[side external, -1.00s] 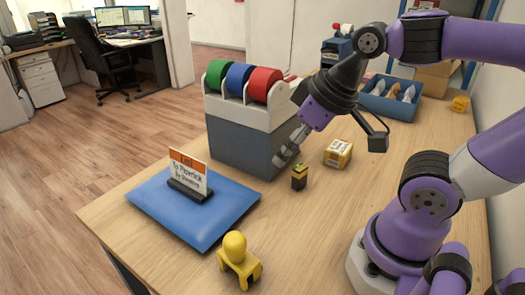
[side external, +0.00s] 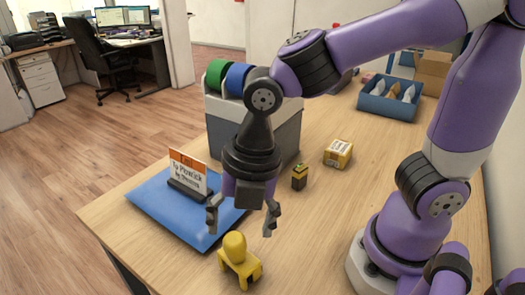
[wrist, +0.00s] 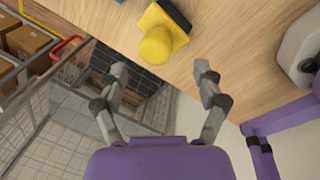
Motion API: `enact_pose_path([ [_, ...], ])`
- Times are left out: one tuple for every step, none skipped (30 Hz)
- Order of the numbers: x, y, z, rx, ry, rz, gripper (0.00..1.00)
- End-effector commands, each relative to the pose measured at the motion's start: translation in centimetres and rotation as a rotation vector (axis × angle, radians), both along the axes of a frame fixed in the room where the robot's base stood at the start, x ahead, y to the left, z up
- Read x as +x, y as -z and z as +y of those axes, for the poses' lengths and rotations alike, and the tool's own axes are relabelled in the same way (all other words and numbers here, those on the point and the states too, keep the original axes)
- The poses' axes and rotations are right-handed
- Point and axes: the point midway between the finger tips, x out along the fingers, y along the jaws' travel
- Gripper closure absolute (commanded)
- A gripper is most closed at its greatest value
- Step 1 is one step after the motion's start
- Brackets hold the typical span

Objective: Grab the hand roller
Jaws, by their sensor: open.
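The hand roller, which I take to be the yellow piece with a rounded knob and forked legs (side external: 239,262), stands near the front edge of the counter. My gripper (side external: 240,229) points down, open and empty, above and just behind the knob in the side view. In the wrist view its fingers (wrist: 160,70) are spread wide, with the yellow knob beyond the gap between the tips. They look apart from it.
A blue pad (side external: 150,200) with a standing sign (side external: 188,172) lies left of my gripper. A grey dispenser with coloured rolls (side external: 285,140) stands behind. A small black-and-yellow item (side external: 299,177) and a yellow carton (side external: 338,153) lie to the right.

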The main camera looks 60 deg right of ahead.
Motion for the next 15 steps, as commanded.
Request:
enact_pose_path([
  [0.0,0.4,0.0,-0.001,0.001,0.002,0.21],
  [0.1,0.6,0.0,-0.002,0.001,0.002,0.21],
  [0.2,1.0,0.1,-0.002,0.002,0.003,0.21],
  [0.3,1.5,0.1,-0.003,0.002,0.004,0.21],
  [0.4,1.9,0.1,-0.003,0.002,0.004,0.21],
  [0.6,2.6,0.2,-0.003,0.003,0.005,0.21],
  [0.7,3.1,0.2,-0.003,0.003,0.005,0.21],
  [0.8,3.6,0.3,-0.003,0.003,0.005,0.21],
  [0.9,4.2,0.4,-0.003,0.003,0.004,0.21],
  [1.0,4.6,0.4,-0.003,0.003,0.004,0.21],
  [1.0,4.9,0.4,-0.002,0.003,0.003,0.21],
  [1.1,5.2,0.5,-0.001,0.003,0.003,0.21],
  [1.1,5.4,0.5,0.000,0.003,0.001,0.21],
  [1.1,5.5,0.5,0.000,0.003,0.001,0.21],
  [1.1,5.5,0.5,0.000,0.003,0.000,0.21],
])
